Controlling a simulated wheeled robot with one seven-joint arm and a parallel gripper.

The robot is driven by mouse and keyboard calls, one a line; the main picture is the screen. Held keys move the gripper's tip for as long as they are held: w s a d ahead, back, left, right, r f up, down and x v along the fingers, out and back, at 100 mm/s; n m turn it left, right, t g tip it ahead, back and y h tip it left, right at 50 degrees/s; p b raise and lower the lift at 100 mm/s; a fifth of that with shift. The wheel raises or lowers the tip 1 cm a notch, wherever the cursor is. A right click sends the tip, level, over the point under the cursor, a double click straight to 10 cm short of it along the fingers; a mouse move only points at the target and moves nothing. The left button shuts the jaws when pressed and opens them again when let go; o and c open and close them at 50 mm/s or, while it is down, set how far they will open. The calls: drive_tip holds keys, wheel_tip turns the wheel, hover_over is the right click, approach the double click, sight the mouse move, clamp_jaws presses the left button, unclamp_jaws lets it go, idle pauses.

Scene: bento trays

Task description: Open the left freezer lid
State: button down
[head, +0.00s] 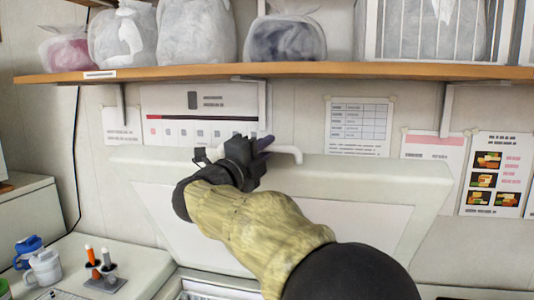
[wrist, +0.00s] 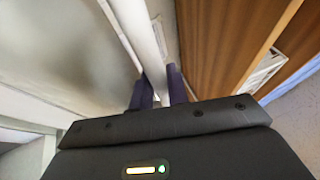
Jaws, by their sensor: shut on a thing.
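The freezer lid (head: 385,185) is a large pale panel, raised and tilted up steeply against the back wall in the head view. A white bar handle (head: 288,151) runs along its upper edge. My gripper (head: 262,145) is at the handle, its dark purple fingers closed around it. In the wrist view my gripper (wrist: 158,88) has one finger on each side of the white handle (wrist: 140,35). Below the lid, a strip of the open freezer interior (head: 205,290) shows at the bottom edge. My arm hides the middle of the lid and most of the opening.
A wooden shelf (head: 300,69) with several filled plastic bags (head: 195,30) and a wire basket hangs just above the raised lid. Cups (head: 44,268) and a pen holder (head: 103,274) stand on the white surface at the lower left. Papers are taped to the wall.

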drive_tip(key=shift+f, duration=0.1)
drive_tip(key=c, duration=1.6)
unclamp_jaws()
drive_tip(key=shift+w, duration=0.1)
drive_tip(key=shift+c, duration=0.2)
drive_tip(key=b+v, duration=0.3)
drive_tip(key=v, duration=1.4)
drive_tip(key=shift+a+f+b, duration=0.15)
drive_tip(key=shift+b, duration=0.25)
